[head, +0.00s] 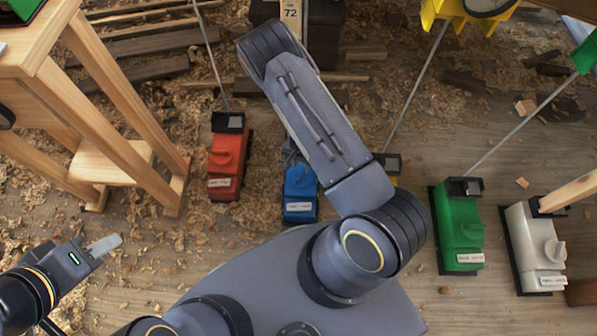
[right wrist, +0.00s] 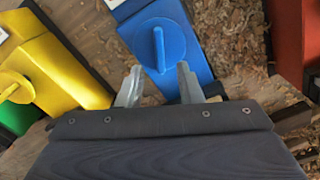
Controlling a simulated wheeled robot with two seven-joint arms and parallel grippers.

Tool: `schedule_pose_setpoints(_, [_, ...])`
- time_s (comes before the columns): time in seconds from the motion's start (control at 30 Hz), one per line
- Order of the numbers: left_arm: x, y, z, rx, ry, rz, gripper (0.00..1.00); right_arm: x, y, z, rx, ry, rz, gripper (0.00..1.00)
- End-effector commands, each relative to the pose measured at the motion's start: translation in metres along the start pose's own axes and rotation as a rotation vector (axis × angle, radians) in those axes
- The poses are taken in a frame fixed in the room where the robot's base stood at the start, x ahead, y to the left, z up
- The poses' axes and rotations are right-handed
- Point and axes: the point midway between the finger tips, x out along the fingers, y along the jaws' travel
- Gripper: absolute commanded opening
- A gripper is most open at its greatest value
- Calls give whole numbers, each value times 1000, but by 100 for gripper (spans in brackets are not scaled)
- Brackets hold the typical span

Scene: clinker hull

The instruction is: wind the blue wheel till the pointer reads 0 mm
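The blue winch (head: 300,200) stands on the floor in the head view, partly hidden by my right arm. In the right wrist view its blue wheel (right wrist: 158,50), a round disc with a raised fin, lies just beyond my right gripper (right wrist: 158,84). The two fingers are apart with nothing between them, and the wheel's fin is ahead of the gap. In the head view the right gripper is mostly hidden under my arm. My left gripper (head: 105,245) is far left over the floor, holding nothing visible, its fingers seen edge-on. I see no pointer or millimetre scale.
A red winch (head: 225,160) stands left of the blue one. Yellow (right wrist: 65,75), green (head: 460,228) and white (head: 540,245) winches stand to its right in the head view. Slanting rods rise from several. A wooden trestle (head: 110,100) stands at left. A "72" plate (head: 291,12) is at top.

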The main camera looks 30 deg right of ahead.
Motion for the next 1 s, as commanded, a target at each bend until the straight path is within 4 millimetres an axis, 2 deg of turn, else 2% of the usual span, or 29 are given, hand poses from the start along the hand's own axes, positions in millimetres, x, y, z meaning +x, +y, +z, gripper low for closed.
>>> schedule_pose_setpoints(0.03, [7,-3,4,0,0,0,36,14,0,0,1,0,1,33])
schedule_pose_setpoints(0.1, [12,-5,6,0,0,0,36,26,0,0,-1,0,1,33])
schedule_pose_setpoints(0.3, [20,-9,10,0,0,0,36,50,0,0,-1,1,0,33])
schedule_pose_setpoints(0.67, [21,-9,10,0,0,0,36,56,0,0,-3,1,-1,33])
schedule_pose_setpoints(0.73, [21,-9,10,0,0,0,36,56,0,0,-3,1,-1,28])
schedule_pose_setpoints(0.93, [21,-9,10,0,0,0,36,56,0,0,-3,1,-1,1])
schedule_pose_setpoints(1.0, [21,-10,10,0,0,0,36,56,0,0,-3,1,-1,0])
